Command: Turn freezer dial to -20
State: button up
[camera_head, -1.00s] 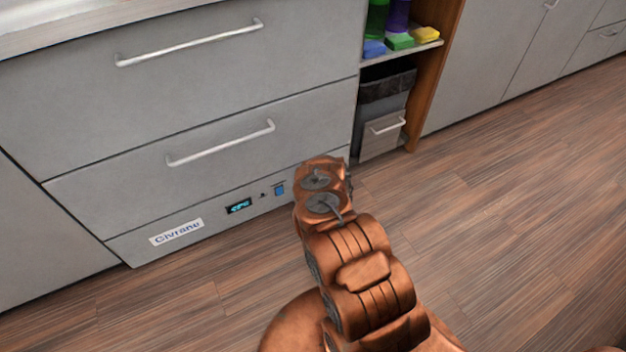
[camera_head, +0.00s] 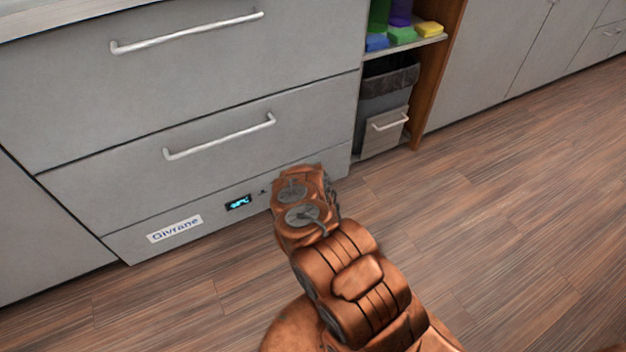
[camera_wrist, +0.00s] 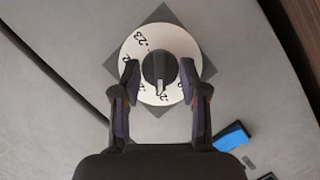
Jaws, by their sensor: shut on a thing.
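The freezer dial (camera_wrist: 157,40) is a white disc on a dark diamond plate in the wrist view. A black knob (camera_wrist: 158,68) sits at its centre, with a pale pointer mark at its lower end. A label like -23 shows at the upper left; the lower labels are partly hidden. My gripper (camera_wrist: 160,78) has one finger on each side of the knob and is shut on the dial's knob. In the head view my arm hides the dial. The freezer display (camera_head: 239,203) glows blue, its digits too small to read surely.
A blue switch (camera_wrist: 232,136) is at the lower right in the wrist view. The freezer's drawer handle (camera_head: 220,138) is above the panel with the Givrane label (camera_head: 175,229). A bin (camera_head: 384,125) stands under a shelf to the right. The wooden floor at right is clear.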

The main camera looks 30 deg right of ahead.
jog(key=shift+w, duration=0.1)
jog(key=o, duration=1.1)
jog(key=shift+s, duration=0.2)
jog(key=shift+v, duration=5.9)
jog(key=shift+r, duration=0.1)
